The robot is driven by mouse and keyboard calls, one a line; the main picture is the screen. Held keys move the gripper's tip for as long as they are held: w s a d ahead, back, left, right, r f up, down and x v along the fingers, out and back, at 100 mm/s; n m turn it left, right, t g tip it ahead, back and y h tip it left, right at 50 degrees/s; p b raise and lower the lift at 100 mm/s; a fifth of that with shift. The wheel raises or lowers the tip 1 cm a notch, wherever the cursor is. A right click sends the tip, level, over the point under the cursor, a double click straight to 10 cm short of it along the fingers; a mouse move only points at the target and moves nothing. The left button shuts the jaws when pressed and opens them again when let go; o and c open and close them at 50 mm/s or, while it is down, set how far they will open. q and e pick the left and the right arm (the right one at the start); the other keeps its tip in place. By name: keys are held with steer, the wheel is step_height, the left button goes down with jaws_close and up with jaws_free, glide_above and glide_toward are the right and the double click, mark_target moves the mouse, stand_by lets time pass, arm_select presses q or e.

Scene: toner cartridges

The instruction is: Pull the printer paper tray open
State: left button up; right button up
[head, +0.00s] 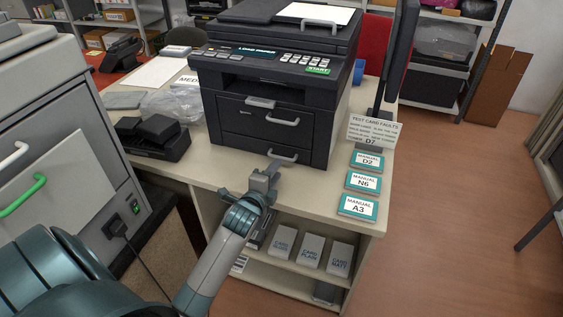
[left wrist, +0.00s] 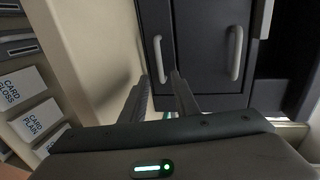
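The black printer (head: 275,85) stands on the cream counter. Its paper tray (head: 268,140) is the lower front drawer, flush with the front, with a grey bar handle (head: 283,155). My left gripper (head: 270,172) is just in front of and below this handle. In the left wrist view, the gripper's fingers (left wrist: 160,78) are apart, with the lower end of the tray handle (left wrist: 158,58) showing between their tips. I cannot tell whether a finger touches it. The upper drawer's handle (left wrist: 236,52) is further right there. My right gripper is not in view.
A black device (head: 153,137) and a clear bag (head: 172,105) are left. Card boxes (head: 311,250) stand on the shelf below. The counter strip before the printer is narrow.

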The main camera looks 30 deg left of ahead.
mark_target(284, 159)
arm_select(q)
steer(key=x, duration=0.4)
steer(key=shift+w, duration=0.2)
steer(key=shift+w+a+f, duration=0.15)
steer(key=shift+w+a, duration=0.05)
steer(key=shift+w, duration=0.65)
steer(key=shift+c, duration=0.3)
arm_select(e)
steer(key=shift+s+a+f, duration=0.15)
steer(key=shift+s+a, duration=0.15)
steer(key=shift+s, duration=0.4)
arm_select(q)
steer(key=c, duration=0.5)
jaws_close()
steer(key=shift+s, duration=0.1)
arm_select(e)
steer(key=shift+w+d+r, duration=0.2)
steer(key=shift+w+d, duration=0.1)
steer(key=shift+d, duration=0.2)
